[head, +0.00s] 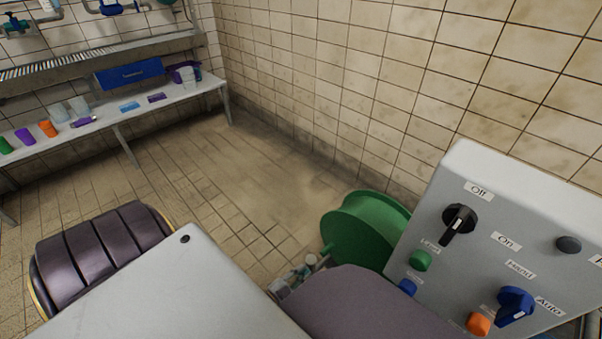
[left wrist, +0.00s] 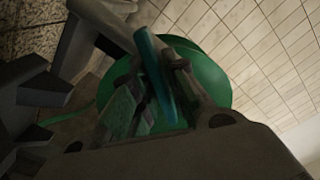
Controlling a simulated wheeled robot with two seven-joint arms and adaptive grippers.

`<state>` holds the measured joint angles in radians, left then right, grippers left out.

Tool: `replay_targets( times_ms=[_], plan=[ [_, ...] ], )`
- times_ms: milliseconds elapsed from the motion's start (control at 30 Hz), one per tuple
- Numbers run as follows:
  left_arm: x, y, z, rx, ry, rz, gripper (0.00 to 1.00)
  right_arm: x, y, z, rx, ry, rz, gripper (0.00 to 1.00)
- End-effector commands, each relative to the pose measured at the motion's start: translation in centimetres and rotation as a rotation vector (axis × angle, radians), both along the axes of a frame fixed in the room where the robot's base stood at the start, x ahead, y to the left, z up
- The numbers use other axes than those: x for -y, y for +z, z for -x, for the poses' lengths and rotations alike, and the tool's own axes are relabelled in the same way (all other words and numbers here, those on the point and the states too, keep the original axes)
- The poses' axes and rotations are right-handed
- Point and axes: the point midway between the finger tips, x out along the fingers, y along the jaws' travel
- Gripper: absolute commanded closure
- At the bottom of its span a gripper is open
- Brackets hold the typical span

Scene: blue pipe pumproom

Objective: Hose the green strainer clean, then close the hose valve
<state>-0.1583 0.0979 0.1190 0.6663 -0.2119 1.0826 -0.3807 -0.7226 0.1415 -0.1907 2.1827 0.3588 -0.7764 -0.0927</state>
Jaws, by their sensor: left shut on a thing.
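A green hose reel (head: 365,232) stands against the wall behind the control box. In the left wrist view the reel (left wrist: 212,85) fills the background. My left gripper (head: 303,272) is small and partly covered by my own arm, just left of the reel. In the left wrist view my left gripper (left wrist: 155,92) is shut on a slim teal bar (left wrist: 150,65) that looks like the valve handle. A grey pipe-like part (left wrist: 100,25) lies beside it. I cannot make out the handle's turn position. I cannot identify the green strainer in either view. My right gripper is not in view.
A grey control box (head: 440,225) with knobs and buttons stands close on the right. A white shelf (head: 200,93) at the back left holds several small cups and boxes, with a blue box (head: 130,74) above it. The tiled floor (head: 215,185) between is clear.

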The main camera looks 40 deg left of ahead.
Motion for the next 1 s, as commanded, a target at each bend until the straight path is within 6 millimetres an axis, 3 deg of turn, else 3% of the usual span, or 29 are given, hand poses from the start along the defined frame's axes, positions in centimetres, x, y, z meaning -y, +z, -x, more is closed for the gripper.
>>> replay_targets(
  times_ms=[600, 1000],
  plan=[
    [0.06, -0.11, 0.08, -0.046, -0.001, 0.485, 1.00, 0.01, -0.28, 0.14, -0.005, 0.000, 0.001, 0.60],
    [0.09, -0.11, 0.08, -0.057, 0.000, 0.625, 1.00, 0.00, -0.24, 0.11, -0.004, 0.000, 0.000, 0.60]
  ],
)
